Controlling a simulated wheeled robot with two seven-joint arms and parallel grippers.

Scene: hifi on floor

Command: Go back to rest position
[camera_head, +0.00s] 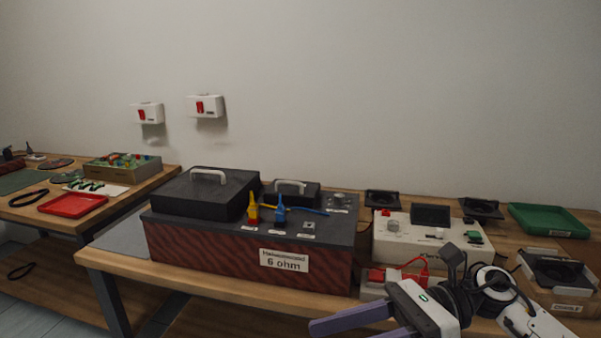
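My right gripper (342,332) is at the bottom edge, right of centre, with its arm coming in from the right. Its two purple fingers are spread apart with nothing visible between them, and the lower finger is cut off by the frame. It is in front of the wooden workbench (130,266). My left gripper is not in view.
A dark box labelled "6 ohm" (240,262) stands on the bench with yellow and blue plugs on top. A white device (402,246), red leads and a green tray (548,219) are to the right. A second bench at left holds a red tray (73,205).

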